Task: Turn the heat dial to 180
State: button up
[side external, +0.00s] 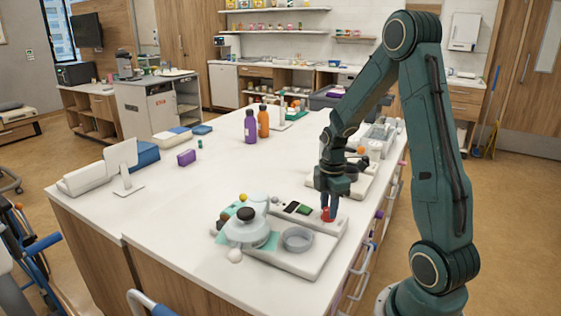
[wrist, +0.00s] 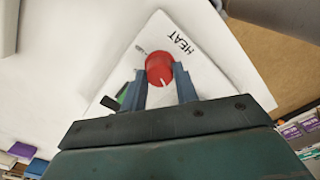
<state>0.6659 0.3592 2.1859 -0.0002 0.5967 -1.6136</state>
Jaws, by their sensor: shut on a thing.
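The heat dial (wrist: 160,68) is a red round knob with a white pointer line, beside the printed word HEAT on a white panel (wrist: 205,70). Numbers near it are too small or covered to read. In the side external view the red dial (side external: 328,214) sits at the right end of a white appliance (side external: 318,262) on the counter. My gripper (wrist: 161,80) points down and is shut on the dial, one finger on each side. In the side external view my gripper (side external: 329,205) is directly over the panel.
A round grey dish (side external: 298,238) and a pale kettle-like vessel (side external: 246,230) stand on the appliance left of my gripper. A second white unit (side external: 352,184) is behind it. Purple (side external: 250,127) and orange (side external: 263,122) bottles stand farther back.

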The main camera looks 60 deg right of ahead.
jog(key=m, duration=0.4)
jog(key=shift+m, duration=0.3)
jog(key=m, duration=0.3)
jog(key=shift+m, duration=0.3)
jog(key=m, duration=0.4)
jog(key=shift+m, duration=0.3)
jog(key=m, duration=0.3)
jog(key=shift+m, duration=0.3)
jog(key=m, duration=1.5)
